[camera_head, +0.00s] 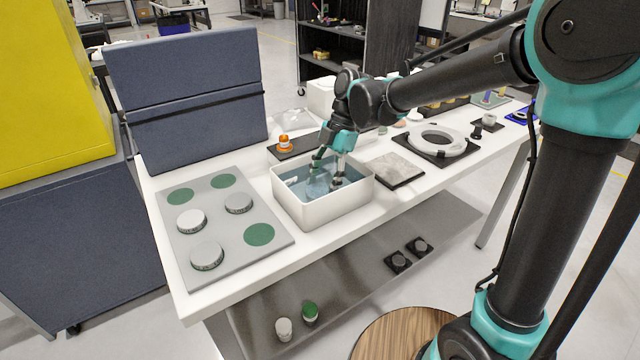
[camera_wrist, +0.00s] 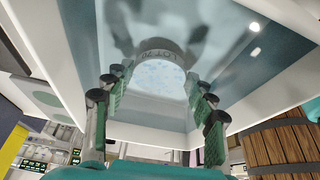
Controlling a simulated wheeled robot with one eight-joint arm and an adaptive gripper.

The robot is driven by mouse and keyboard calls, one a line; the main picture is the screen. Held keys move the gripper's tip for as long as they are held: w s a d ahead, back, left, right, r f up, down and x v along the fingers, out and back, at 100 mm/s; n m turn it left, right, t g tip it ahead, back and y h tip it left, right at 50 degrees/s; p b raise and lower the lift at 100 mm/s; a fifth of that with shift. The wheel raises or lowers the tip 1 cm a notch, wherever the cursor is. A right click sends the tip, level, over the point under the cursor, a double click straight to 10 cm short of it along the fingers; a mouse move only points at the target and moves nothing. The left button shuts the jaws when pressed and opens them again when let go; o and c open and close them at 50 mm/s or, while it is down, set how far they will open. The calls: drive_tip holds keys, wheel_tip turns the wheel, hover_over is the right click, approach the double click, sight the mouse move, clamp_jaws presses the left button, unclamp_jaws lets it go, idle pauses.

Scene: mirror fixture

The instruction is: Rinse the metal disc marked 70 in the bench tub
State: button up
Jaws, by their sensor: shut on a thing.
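The white bench tub (camera_head: 325,213) stands on the bench with bluish water in it. Its pale wall and the water also show in the wrist view (camera_wrist: 235,120). My gripper (camera_head: 328,182) reaches down into the tub. In the wrist view my gripper (camera_wrist: 156,82) is shut on a round metal disc (camera_wrist: 158,72), with fingers on both sides. The disc has a pale speckled face and a grey rim. Its rim lettering starts with "LOT"; I cannot read the number surely. The head view does not show the disc clearly.
Left of the tub, a grey board (camera_head: 225,250) holds three metal discs, one of them here (camera_head: 206,256), and bare green spots (camera_head: 259,234). A grey slab (camera_head: 396,169) lies right of the tub. A white ring (camera_head: 437,140) lies beyond it. A blue panel (camera_head: 187,95) stands behind the board.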

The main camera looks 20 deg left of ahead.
drive_tip(key=shift+w+d, duration=0.2)
drive_tip(key=shift+w, duration=0.1)
drive_tip(key=shift+s, duration=0.1)
drive_tip(key=shift+s+a, duration=0.5)
drive_tip(key=shift+s, duration=0.05)
drive_tip(key=shift+w+d, duration=0.1)
drive_tip(key=shift+w, duration=0.05)
idle(0.5)
drive_tip(key=shift+w+d, duration=0.4)
drive_tip(key=shift+w, duration=0.1)
wheel_tip(320, 180, up, 10)
idle(1.3)
idle(1.0)
